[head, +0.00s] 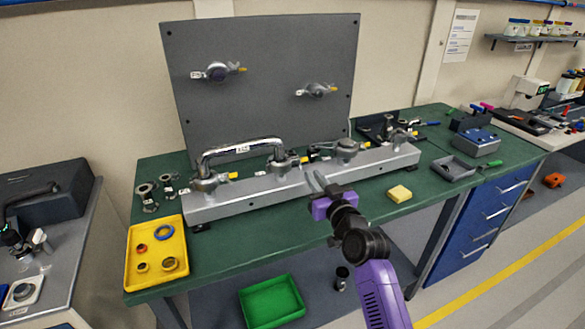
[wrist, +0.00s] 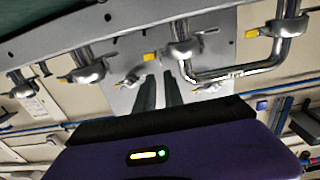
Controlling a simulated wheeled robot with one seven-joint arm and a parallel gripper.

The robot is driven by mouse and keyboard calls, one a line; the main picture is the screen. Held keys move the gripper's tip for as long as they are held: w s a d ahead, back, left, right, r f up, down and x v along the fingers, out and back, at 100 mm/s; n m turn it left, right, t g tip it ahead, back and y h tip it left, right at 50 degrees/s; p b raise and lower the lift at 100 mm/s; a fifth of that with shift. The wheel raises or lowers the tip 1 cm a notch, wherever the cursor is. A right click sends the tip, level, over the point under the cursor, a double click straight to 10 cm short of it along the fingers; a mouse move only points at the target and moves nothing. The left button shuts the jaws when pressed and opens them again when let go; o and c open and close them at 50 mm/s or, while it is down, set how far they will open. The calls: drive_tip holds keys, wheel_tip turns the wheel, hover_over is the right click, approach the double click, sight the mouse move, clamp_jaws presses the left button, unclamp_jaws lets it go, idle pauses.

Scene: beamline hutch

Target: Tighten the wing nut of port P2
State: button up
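A grey metal manifold bar (head: 240,199) on the green bench carries a row of clamped ports. A bent chrome pipe (head: 243,148) joins the left port clamp (head: 205,182) and the second clamp (head: 281,162). A third clamp (head: 346,150) stands further right. Small wing nuts and yellow tags sit at the clamps; no label reads clearly as P2. My gripper (head: 316,181) is in front of the bar, between the second and third clamps. In the wrist view its two dark fingers (wrist: 160,92) stand slightly apart with nothing between them. The second clamp (wrist: 180,52) and third clamp (wrist: 87,68) show upside down.
A grey upright panel (head: 270,80) with two more clamps stands behind the bar. A green bin (head: 272,301) is below the bench.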

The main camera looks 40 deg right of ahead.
sight(299, 164)
drive_tip(key=x, duration=0.7)
drive_tip(key=shift+w, duration=0.35)
clamp_jaws()
idle(1.1)
